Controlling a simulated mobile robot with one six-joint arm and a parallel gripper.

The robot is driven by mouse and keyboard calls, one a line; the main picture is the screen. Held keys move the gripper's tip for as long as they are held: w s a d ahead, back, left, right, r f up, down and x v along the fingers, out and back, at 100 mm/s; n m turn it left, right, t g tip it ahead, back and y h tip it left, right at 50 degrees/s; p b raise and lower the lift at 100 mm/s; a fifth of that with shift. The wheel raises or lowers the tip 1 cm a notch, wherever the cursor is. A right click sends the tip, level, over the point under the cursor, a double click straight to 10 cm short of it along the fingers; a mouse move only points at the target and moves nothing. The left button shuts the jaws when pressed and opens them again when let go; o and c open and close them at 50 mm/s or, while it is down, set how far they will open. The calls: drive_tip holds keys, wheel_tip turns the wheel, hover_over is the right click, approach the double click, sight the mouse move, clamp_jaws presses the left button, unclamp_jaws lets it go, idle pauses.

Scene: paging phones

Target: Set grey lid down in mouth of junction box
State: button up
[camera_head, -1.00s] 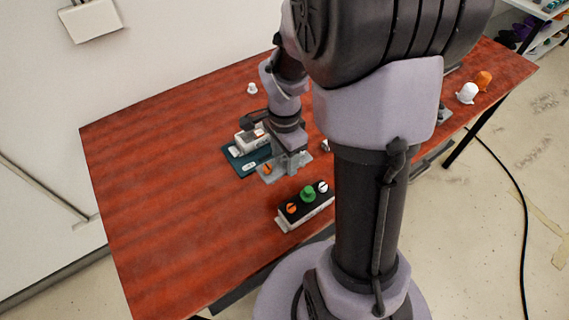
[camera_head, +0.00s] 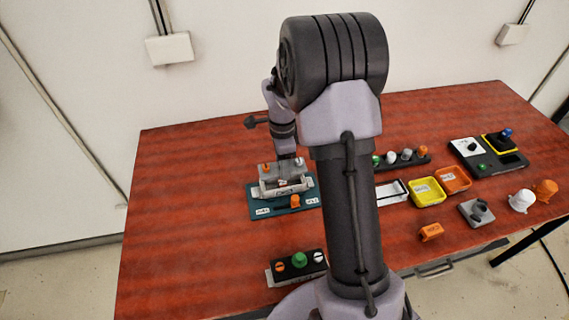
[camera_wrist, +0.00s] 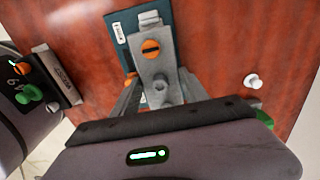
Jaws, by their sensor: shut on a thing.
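My gripper (camera_head: 285,168) is shut on the grey lid (camera_head: 273,174). The lid has orange slotted screws at its ends and a small raised post; the wrist view shows the lid (camera_wrist: 155,65) between my fingers (camera_wrist: 160,95). The white junction box (camera_head: 284,190) sits on a teal board (camera_head: 260,206) at the table's left middle. The lid is over the box, lined up roughly along its length. My fingers and the lid hide most of the mouth, and I cannot tell whether the lid touches the rim.
A box with orange, green and white knobs (camera_head: 299,262) stands in front. To the right are a yellow tray (camera_head: 416,197), an orange tray (camera_head: 462,184), a grey knob block (camera_head: 476,212) and an orange block (camera_head: 430,232). The table's left side is clear.

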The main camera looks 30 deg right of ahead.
drive_tip(key=shift+f+b, duration=0.5)
drive_tip(key=shift+f, duration=0.45)
drive_tip(key=shift+f+b, duration=0.4)
drive_tip(key=shift+b, duration=0.15)
drive_tip(key=shift+f+b, duration=0.6)
drive_tip(key=shift+f, duration=0.05)
drive_tip(key=shift+f+b, duration=0.55)
drive_tip(key=shift+b, duration=0.05)
idle(0.8)
drive_tip(key=o, duration=1.5)
drive_tip(key=shift+o, duration=0.2)
drive_tip(key=o, duration=0.3)
drive_tip(key=shift+r, duration=0.1)
